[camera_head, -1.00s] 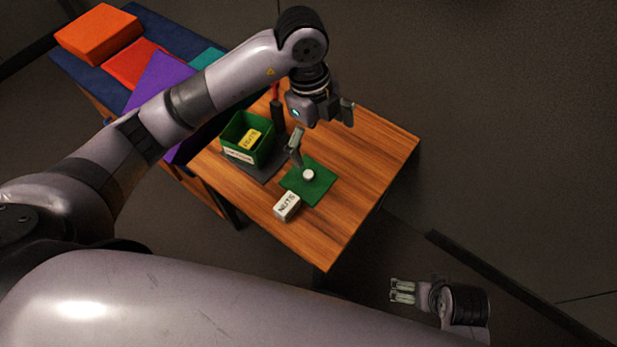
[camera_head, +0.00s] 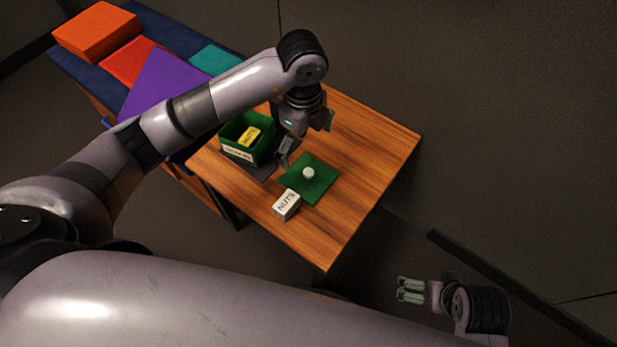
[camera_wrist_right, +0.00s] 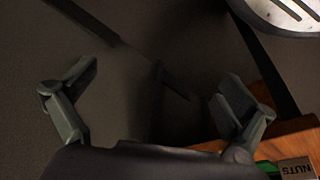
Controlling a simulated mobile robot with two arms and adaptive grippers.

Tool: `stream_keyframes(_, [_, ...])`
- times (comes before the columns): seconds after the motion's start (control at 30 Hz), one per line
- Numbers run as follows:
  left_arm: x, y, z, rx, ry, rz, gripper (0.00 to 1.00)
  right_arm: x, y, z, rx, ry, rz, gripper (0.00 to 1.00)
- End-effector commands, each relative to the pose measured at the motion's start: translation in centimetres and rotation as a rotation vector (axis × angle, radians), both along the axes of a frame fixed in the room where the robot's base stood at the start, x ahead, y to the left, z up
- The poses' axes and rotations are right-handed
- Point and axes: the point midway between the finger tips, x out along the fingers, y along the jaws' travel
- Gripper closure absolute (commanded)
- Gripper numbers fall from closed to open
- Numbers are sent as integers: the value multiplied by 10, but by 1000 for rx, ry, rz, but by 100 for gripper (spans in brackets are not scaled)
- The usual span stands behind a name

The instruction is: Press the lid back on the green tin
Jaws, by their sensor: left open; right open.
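The green tin (camera_head: 236,153) is an open-topped green box with a white label on its front. It stands on a dark grey mat on the wooden table. A yellow block marked NUTS (camera_head: 248,136) shows inside it. A flat green square (camera_head: 318,186) with a white round knob (camera_head: 308,173) lies on the table to the tin's right; it looks like the lid. My left gripper (camera_head: 307,138) is open and empty, just right of the tin and behind the green square. My right gripper (camera_head: 409,291) is open and empty, off the table; its fingers also show in the right wrist view (camera_wrist_right: 158,92).
A white box marked NUTS (camera_head: 286,205) lies in front of the green square. The wooden table's (camera_head: 372,150) right side is clear. A blue bench (camera_head: 75,64) with orange, red, purple and teal pieces stands at the back left.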

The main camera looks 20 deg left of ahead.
Motion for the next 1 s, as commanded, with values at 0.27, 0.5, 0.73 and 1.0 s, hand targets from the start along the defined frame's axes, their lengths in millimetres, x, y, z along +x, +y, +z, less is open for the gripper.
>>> stream_keyframes(0.27, [0,0,-51,-1,0,0,0,-10,-2,35,0,-20,-2,0])
stream_keyframes(0.5, [0,0,-59,0,-1,0,0,-12,-3,42,0,-21,-2,0])
stream_keyframes(0.73, [0,0,-59,0,-1,0,0,-12,-3,42,0,-21,-2,0])
stream_keyframes(1.0, [2,5,-91,0,1,1,0,-12,-3,30,0,-21,-2,0])
